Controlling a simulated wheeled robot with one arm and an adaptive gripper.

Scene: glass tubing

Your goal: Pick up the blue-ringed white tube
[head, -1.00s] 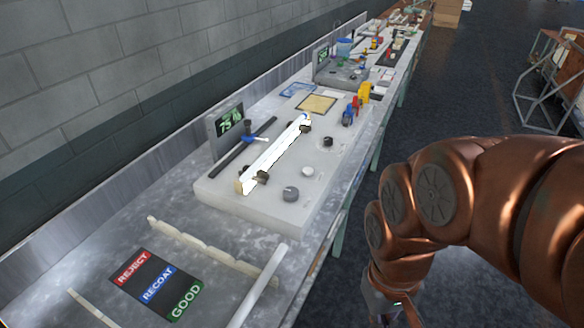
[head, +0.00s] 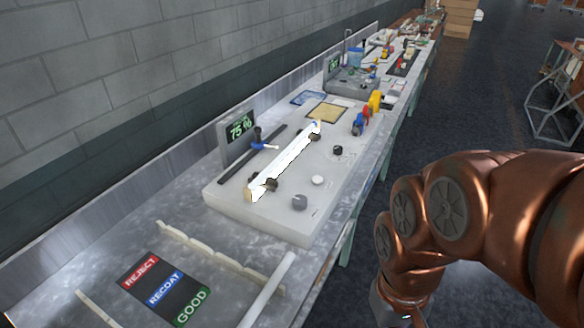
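A long white tube (head: 284,161) lies on the holders of a grey test device (head: 270,222) on the bench. A small blue mark shows at its far end, and its near end is tan. Another white tube (head: 268,290) lies on the bench at the near right edge; no blue ring can be made out on it. My copper-coloured arm is at the right, clear of the bench. My gripper (head: 392,316) is at the bottom edge, mostly cut off, so its fingers cannot be made out.
The device has a display reading 75 % (head: 239,130) and several knobs. A card marked REJECT, RECOAT and GOOD (head: 168,288) lies between notched pale racks (head: 215,252). Red, blue and yellow tools (head: 366,113) stand beyond the device. Dark floor is free right of the bench.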

